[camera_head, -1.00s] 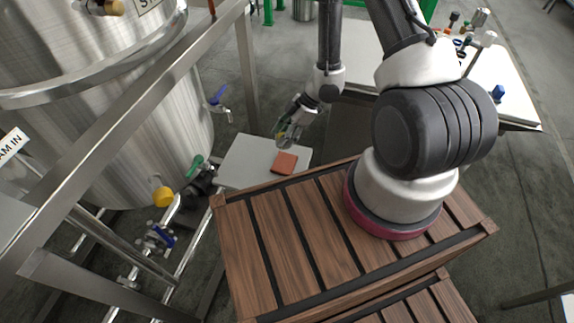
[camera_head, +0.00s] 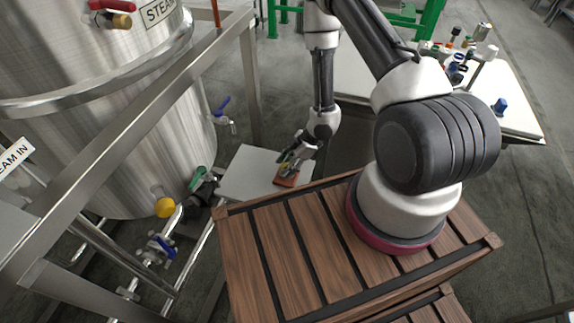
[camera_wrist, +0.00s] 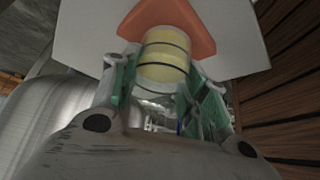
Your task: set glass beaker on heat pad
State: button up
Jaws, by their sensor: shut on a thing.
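The heat pad (camera_head: 287,181) is a small orange-red square on a light grey tabletop (camera_head: 243,177) in the head view. In the wrist view the pad (camera_wrist: 190,18) shows just beyond the beaker. The glass beaker (camera_wrist: 165,60) has yellow contents and dark bands, and sits between my gripper's fingers. My gripper (camera_head: 290,163) is shut on the beaker, over the pad's upper part in the head view. The beaker is mostly hidden there by the fingers. I cannot tell whether its base touches the pad.
A large steel tank (camera_head: 90,120) with valves and pipes stands left of the tabletop, behind a metal rail (camera_head: 130,110). A slatted wooden surface (camera_head: 290,240) lies in front. Another white table (camera_head: 490,100) with small items stands at upper right. The grey tabletop is otherwise clear.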

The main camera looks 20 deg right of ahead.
jog(key=o, duration=1.2)
jog(key=shift+f, duration=0.1)
jog(key=shift+c, duration=0.2)
jog(key=w+d+r+m+t+h, duration=0.1)
jog(key=w+d+r+m+h, duration=0.15)
jog(key=d+r, duration=0.7)
jog(key=w+d+r+m+t+h, duration=0.2)
jog(key=d+r+h, duration=0.15)
jog(key=r, duration=1.15)
jog(key=w+d+r+m+t+h, duration=0.1)
jog(key=w+d+r+m+h, duration=0.1)
jog(key=d+r, duration=0.85)
jog(key=s+a+r+m+h, duration=0.1)
jog(key=s+r+m, duration=0.2)
jog(key=s+r, duration=0.3)
jog(key=s+a+r+m, duration=0.1)
jog(key=s+r+m, duration=0.25)
jog(key=r, duration=0.55)
jog(key=s+a+r+m+y, duration=0.1)
jog(key=s+a+r+m, duration=0.1)
jog(key=s, duration=0.6)
jog(key=s+a+r+m+y, duration=0.1)
jog(key=s+a+r, duration=0.2)
jog(key=s, duration=0.5)
jog(key=shift+s+a+m, duration=0.15)
jog(key=shift+a+m, duration=0.25)
jog(key=shift+a, duration=0.45)
